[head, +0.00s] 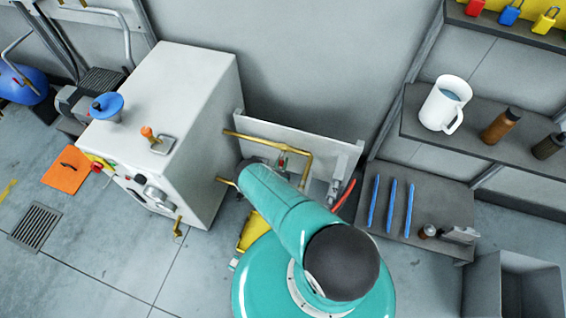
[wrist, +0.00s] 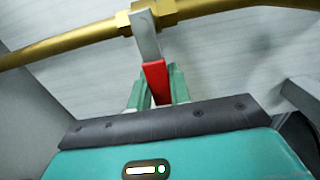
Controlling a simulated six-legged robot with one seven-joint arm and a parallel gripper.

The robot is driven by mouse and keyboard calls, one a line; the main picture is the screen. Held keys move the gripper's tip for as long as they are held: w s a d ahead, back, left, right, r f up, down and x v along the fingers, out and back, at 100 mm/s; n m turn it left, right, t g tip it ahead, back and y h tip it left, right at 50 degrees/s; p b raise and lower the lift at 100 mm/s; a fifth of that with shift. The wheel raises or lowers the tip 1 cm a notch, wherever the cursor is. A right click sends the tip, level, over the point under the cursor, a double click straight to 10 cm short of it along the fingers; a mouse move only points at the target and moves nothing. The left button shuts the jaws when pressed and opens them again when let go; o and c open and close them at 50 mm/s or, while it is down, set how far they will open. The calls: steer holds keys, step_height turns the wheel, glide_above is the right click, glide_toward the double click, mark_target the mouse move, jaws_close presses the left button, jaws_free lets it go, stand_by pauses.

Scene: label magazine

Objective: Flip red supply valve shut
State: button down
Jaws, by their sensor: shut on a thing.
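The red supply valve shows in the wrist view as a grey metal lever with a red grip (wrist: 156,80). Its brass body (wrist: 152,14) sits on a brass pipe (wrist: 60,48). The lever stands out crosswise from the pipe towards me. My gripper (wrist: 159,86) is shut on the red grip, with one green finger on each side. In the head view the brass pipe (head: 262,138) runs along a pale panel. My own teal arm reaches there and hides much of the area. A small red and green spot shows by the pipe, too small to make out.
A white cabinet (head: 178,120) with a blue handwheel (head: 107,107) and an orange handle (head: 148,133) stands left of the pipe. On the right are a grey shelf (head: 473,141) with a white jug (head: 445,105) and a low shelf with blue rods (head: 391,205). Floor at lower left is mostly clear.

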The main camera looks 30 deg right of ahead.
steer(key=shift+a, duration=0.15)
stand_by(0.3)
steer(key=c, duration=1.3)
jaws_free()
steer(key=v, duration=1.3)
steer(key=shift+s+a, duration=0.25)
